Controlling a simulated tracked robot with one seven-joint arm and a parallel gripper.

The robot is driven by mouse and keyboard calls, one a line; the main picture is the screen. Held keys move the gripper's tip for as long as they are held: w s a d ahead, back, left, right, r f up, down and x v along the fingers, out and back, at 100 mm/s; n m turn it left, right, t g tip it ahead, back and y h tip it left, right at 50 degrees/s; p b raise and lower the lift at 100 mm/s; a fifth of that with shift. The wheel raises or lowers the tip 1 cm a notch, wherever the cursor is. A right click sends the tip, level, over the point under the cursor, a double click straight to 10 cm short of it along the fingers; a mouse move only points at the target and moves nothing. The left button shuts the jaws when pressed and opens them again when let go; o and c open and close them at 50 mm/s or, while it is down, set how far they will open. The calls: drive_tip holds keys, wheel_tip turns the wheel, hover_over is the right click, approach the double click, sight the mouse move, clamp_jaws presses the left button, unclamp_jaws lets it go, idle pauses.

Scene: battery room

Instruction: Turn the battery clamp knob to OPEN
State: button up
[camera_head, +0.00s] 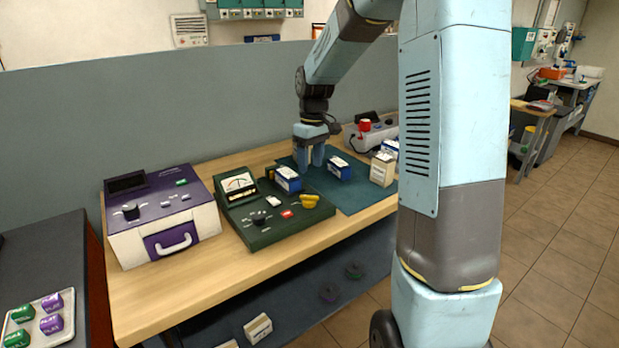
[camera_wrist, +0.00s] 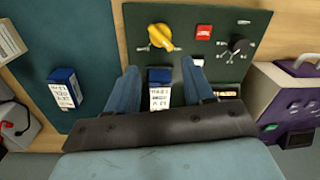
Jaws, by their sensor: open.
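The yellow clamp knob (camera_head: 309,200) sits on top of the dark green tester (camera_head: 262,232), near its right end. In the wrist view the knob (camera_wrist: 160,38) lies just beyond my fingertips, with small pale marks beside it that I cannot read. A blue and white battery (camera_head: 288,180) is at the tester's back edge. In the wrist view this battery (camera_wrist: 159,92) shows between my two fingers, but I cannot tell whether they touch it. My gripper (camera_head: 309,167) points down, open, above the mat behind the tester; its fingers also show in the wrist view (camera_wrist: 159,66).
A second blue battery (camera_head: 339,167) lies on the dark green mat (camera_head: 350,198). A cream box (camera_head: 383,169) and a grey unit with a red part (camera_head: 365,125) stand to the right. A purple and white case (camera_head: 160,215) is left of the tester.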

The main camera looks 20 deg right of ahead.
drive_tip(key=shift+r, duration=1.4)
drive_tip(key=s+r+m+t+h, duration=0.1)
drive_tip(key=s+r, duration=0.4)
drive_tip(key=s, duration=0.2)
drive_tip(key=s+r+m+t, duration=0.2)
drive_tip(key=s+r, duration=0.2)
drive_tip(key=s, duration=0.3)
drive_tip(key=s+r+m+t, duration=0.1)
drive_tip(key=s+m+t, duration=0.2)
drive_tip(key=s, duration=1.2)
drive_tip(key=shift+s+r, duration=0.2)
drive_tip(key=shift+s, duration=0.1)
